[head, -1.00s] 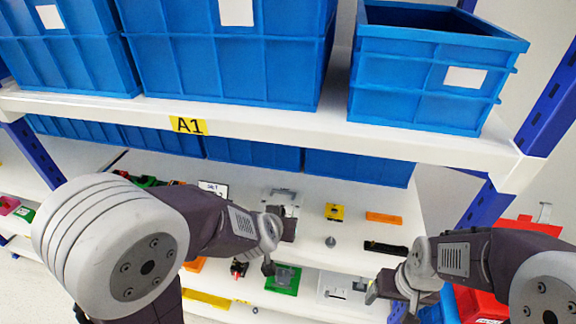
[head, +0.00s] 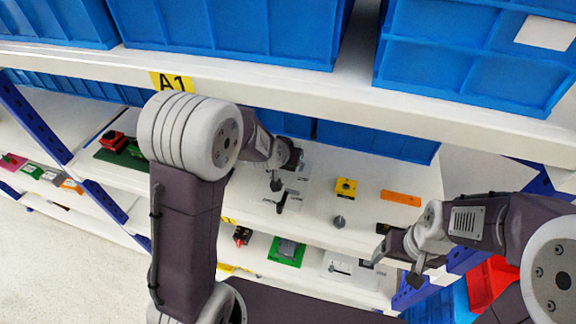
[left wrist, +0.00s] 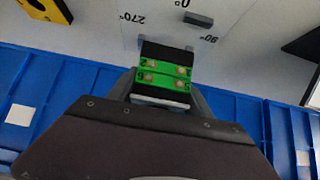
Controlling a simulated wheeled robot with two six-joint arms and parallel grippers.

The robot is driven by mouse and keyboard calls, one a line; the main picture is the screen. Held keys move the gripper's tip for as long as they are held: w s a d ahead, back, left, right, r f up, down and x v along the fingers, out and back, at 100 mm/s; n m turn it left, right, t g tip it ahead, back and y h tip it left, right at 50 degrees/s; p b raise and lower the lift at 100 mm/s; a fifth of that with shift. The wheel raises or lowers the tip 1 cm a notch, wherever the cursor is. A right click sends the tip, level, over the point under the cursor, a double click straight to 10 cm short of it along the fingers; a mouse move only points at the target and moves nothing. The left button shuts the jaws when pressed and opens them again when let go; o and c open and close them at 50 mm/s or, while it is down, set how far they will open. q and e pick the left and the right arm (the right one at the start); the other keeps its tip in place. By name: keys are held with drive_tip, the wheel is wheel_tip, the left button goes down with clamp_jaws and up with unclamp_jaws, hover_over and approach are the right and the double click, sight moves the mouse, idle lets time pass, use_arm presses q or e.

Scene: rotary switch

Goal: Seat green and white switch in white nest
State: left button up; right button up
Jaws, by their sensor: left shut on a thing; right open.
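The green and white switch (left wrist: 163,76), with a black part and several brass screws, is between the fingers of my left gripper (left wrist: 160,88) in the left wrist view. Its far black end lies over a white panel (left wrist: 110,22) marked 0°, 90° and 270°. I cannot tell whether it touches the panel. In the head view my left gripper (head: 285,174) is over the white plate (head: 294,194) on the middle shelf; the switch is mostly hidden there. I cannot make out the nest's opening. My right gripper (head: 394,262) is open and empty at the shelf's right front.
A yellow block (head: 346,187), a grey knob (head: 339,221) and an orange bar (head: 401,198) lie right of the plate. A green piece (head: 287,251) sits on the lower shelf. Blue bins (head: 235,35) and the A1 shelf edge (head: 330,85) are above.

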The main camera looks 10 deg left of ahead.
use_arm(q)
drive_tip(key=shift+s+r, duration=0.15)
drive_tip(key=shift+s, duration=0.1)
wheel_tip(320, 180, down, 4)
drive_tip(key=shift+s+r, duration=0.15)
drive_tip(key=shift+r, duration=0.05)
drive_tip(key=shift+w+f, duration=0.25)
clamp_jaws()
drive_tip(key=shift+s+f+b, duration=0.15)
drive_tip(key=shift+s+b, duration=0.05)
drive_tip(key=shift+b, duration=0.1)
drive_tip(key=o, duration=1.5)
unclamp_jaws()
drive_tip(key=shift+o, duration=0.5)
drive_tip(key=shift+w, duration=0.15)
use_arm(e)
drive_tip(key=shift+s+f, duration=0.1)
drive_tip(key=shift+s, duration=0.15)
